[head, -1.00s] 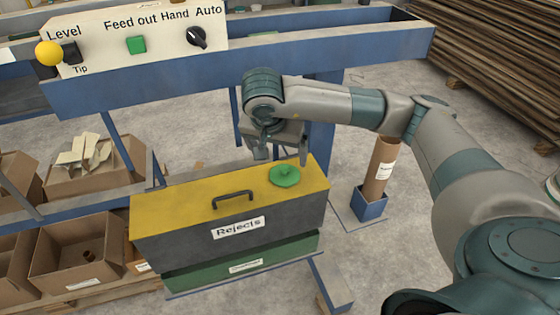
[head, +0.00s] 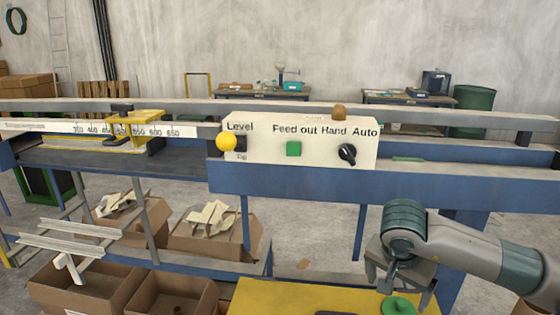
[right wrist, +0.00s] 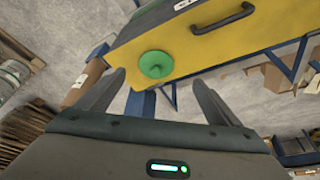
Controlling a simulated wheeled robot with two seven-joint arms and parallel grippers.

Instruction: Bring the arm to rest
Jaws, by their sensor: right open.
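My right gripper (head: 405,287) is at the lower right of the head view, open and empty, with its fingers pointing down. It is close to the green knob (head: 398,306) on the yellow lid (head: 270,297) of the rejects box. In the right wrist view, the two fingers (right wrist: 158,85) are spread apart with nothing between them. The green knob (right wrist: 156,65) and the yellow lid (right wrist: 225,42) show beyond the fingertips. The gap to the knob is hard to judge. My left gripper is not in view.
A blue machine frame with a control panel (head: 300,133) crosses the head view behind the gripper. It carries a yellow ball lever (head: 226,141), a green button (head: 294,149) and a black switch (head: 347,153). Cardboard boxes (head: 85,288) stand at lower left.

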